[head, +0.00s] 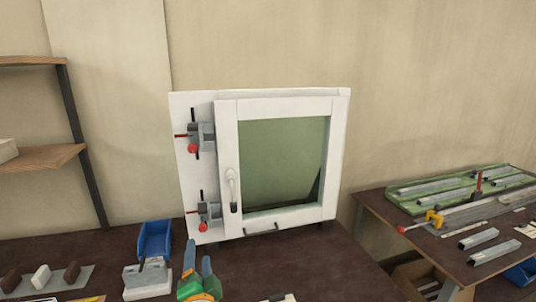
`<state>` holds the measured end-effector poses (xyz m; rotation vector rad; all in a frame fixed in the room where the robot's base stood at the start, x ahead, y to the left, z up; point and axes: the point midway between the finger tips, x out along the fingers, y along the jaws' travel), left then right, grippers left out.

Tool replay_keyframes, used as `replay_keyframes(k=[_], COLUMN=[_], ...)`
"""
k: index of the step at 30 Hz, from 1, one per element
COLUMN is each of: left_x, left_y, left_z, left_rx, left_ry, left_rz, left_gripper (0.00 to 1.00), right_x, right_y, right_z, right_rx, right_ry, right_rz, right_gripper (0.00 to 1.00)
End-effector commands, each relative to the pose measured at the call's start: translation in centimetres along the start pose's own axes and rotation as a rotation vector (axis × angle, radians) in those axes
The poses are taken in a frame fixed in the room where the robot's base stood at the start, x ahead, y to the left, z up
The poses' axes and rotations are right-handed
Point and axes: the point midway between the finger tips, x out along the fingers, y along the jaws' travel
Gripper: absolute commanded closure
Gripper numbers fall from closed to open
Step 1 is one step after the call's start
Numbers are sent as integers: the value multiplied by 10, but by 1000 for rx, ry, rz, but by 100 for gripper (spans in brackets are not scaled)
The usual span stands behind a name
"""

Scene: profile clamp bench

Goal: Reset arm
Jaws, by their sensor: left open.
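My left gripper (198,252) shows at the bottom edge, left of centre. Its two blue-green fingers point up and stand apart with nothing between them, above a green and orange body. It is over the dark bench (340,273), in front of the white framed window (228,160) and apart from it. Most of my left arm is out of the picture. My right gripper does not show.
Two red-knobbed clamps, upper (201,136) and lower (209,214), sit on the window's left side. A blue bin (155,240) and a grey-white block (147,281) stand left of my gripper. A side table (375,207) at right holds metal profiles and a yellow-handled clamp (433,219).

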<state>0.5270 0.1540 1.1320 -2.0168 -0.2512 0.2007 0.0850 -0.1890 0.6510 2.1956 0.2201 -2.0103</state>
Motion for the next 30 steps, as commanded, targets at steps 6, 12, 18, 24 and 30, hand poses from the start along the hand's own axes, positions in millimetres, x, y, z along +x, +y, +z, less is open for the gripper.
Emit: replay_keyframes(k=[6,12,18,24,30], left_x=[-12,-30,-67,-121,-187], left_y=[21,46,82,117,143], left_z=[28,60,101,139,165], left_rx=[-84,-182,-317,-450,-562], left_ry=[-76,-174,-318,-485,-655], left_rz=[84,189,345,523,710], left_gripper=[37,37,37,37,37], right_x=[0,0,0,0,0], right_y=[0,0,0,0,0], right_z=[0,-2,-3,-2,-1], right_rx=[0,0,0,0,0], right_ry=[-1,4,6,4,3], right_rz=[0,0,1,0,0], right_gripper=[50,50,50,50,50])
